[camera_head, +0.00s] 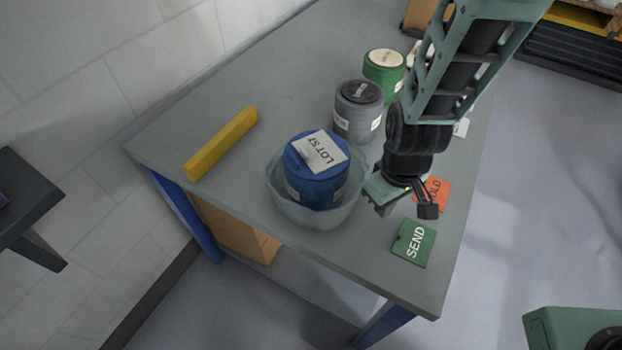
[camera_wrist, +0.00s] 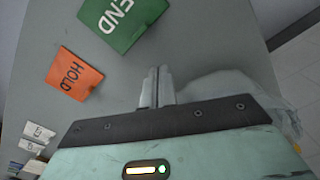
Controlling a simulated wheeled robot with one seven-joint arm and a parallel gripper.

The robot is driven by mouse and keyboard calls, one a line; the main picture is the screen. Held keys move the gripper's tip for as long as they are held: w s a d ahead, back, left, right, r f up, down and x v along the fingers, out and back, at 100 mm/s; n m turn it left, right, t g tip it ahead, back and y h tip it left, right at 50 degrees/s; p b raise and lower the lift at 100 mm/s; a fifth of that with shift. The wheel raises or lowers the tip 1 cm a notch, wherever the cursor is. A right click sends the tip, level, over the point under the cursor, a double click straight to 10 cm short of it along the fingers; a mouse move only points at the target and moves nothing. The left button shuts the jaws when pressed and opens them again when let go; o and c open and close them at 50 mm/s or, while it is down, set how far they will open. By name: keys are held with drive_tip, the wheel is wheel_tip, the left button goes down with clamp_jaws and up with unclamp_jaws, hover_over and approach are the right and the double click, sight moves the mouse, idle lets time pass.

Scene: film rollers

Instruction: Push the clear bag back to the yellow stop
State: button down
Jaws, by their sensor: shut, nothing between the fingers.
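The clear bag (camera_head: 278,193) sits on the grey table near its front edge, with its sides standing around a blue roller (camera_head: 316,187) that has a white LOT 57 label on top. The yellow stop (camera_head: 222,143) is a long bar lying on the table, left of the bag with bare table between them. My gripper (camera_head: 378,205) is low over the table just right of the bag. In the wrist view its fingers (camera_wrist: 157,88) are together and empty. The bag (camera_wrist: 225,88) shows there partly behind the gripper body. I cannot tell whether the fingers touch the bag.
A grey roller (camera_head: 345,124) and a green roller (camera_head: 384,73) stand behind the bag. A green SEND card (camera_head: 414,243) and an orange HOLD card (camera_head: 438,193) lie right of my gripper. The table between bag and yellow bar is clear.

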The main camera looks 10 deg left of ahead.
sight(327, 166)
drive_tip(key=shift+w+a+p, duration=0.7)
drive_tip(key=shift+a+p, duration=0.15)
drive_tip(key=shift+a, duration=0.9)
drive_tip(key=shift+w+a+p, duration=0.75)
drive_tip(key=shift+a+p, duration=0.05)
drive_tip(key=shift+a, duration=0.9)
drive_tip(key=shift+w+a+p, duration=0.7)
drive_tip(key=shift+a+p, duration=0.15)
drive_tip(key=shift+a, duration=0.9)
drive_tip(key=shift+w+a, duration=0.55)
drive_tip(key=shift+a, duration=0.8)
drive_tip(key=shift+w+a, duration=0.55)
drive_tip(key=shift+a, duration=0.8)
drive_tip(key=shift+w+a, duration=0.55)
drive_tip(key=shift+a, duration=0.8)
drive_tip(key=shift+s+d+p, duration=0.15)
drive_tip(key=shift+s+d, duration=0.1)
drive_tip(key=shift+d, duration=0.4)
drive_tip(key=shift+s+d+p, duration=0.15)
drive_tip(key=shift+s+d, duration=0.1)
drive_tip(key=shift+d, duration=0.35)
drive_tip(key=shift+s+d+p, duration=0.15)
drive_tip(key=shift+s+d, duration=0.1)
drive_tip(key=shift+d, duration=0.4)
